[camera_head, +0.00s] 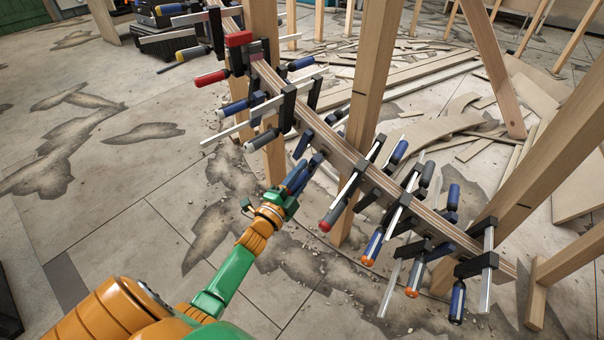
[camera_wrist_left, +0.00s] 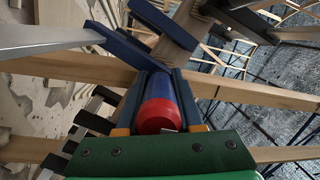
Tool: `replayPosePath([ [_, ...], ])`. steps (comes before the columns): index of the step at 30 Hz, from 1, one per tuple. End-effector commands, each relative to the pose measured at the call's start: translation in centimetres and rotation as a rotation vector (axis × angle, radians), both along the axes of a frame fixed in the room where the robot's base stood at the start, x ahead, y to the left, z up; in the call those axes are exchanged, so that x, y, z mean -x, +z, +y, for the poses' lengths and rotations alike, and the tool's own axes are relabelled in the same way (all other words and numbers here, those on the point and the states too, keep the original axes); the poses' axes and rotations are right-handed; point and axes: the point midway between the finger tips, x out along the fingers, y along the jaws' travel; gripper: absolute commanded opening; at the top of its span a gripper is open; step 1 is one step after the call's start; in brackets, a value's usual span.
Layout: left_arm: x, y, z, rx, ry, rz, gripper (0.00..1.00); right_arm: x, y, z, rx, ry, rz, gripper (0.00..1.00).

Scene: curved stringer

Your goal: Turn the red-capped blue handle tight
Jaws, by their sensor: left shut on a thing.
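The red-capped blue handle (camera_wrist_left: 158,108) shows in the left wrist view, its round red end facing the camera. My left gripper (camera_wrist_left: 157,90) is shut on it, with one dark blue finger on each side. In the head view my left gripper (camera_head: 298,177) reaches the near side of the curved stringer (camera_head: 345,155) around its middle. There the fingers mostly hide the handle. The clamp that the handle belongs to cannot be clearly made out behind the fingers. My right gripper is in neither view.
Several other clamps grip the stringer on both sides of my gripper, including one with a red handle (camera_head: 212,77) at upper left and one with an orange-ended handle (camera_head: 372,247) at right. Wooden posts (camera_head: 368,80) rise close by. Loose boards (camera_head: 440,120) lie behind.

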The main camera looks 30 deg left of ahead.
Motion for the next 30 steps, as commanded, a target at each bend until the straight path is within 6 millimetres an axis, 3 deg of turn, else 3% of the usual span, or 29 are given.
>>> replayPosePath([
  [4,0.0,-0.1,0.0,-0.001,0.000,0.001,0.00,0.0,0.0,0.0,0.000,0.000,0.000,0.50],
  [5,0.0,-0.1,0.0,-0.001,0.000,0.001,0.44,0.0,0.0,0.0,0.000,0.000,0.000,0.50],
  [7,0.0,-0.1,0.0,-0.001,0.000,0.001,0.63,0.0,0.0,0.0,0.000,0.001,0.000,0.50],
  [8,0.0,0.0,0.0,0.000,0.000,0.001,0.66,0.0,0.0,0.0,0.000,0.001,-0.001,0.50],
  [17,0.3,0.0,0.0,0.001,0.000,0.002,0.66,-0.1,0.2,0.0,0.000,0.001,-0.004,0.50],
  [24,5.2,-0.4,-0.3,0.001,0.001,0.004,0.66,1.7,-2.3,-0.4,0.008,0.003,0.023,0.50],
  [30,7.1,-0.8,-0.4,0.001,0.000,0.002,0.66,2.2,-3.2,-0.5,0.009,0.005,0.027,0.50],
])
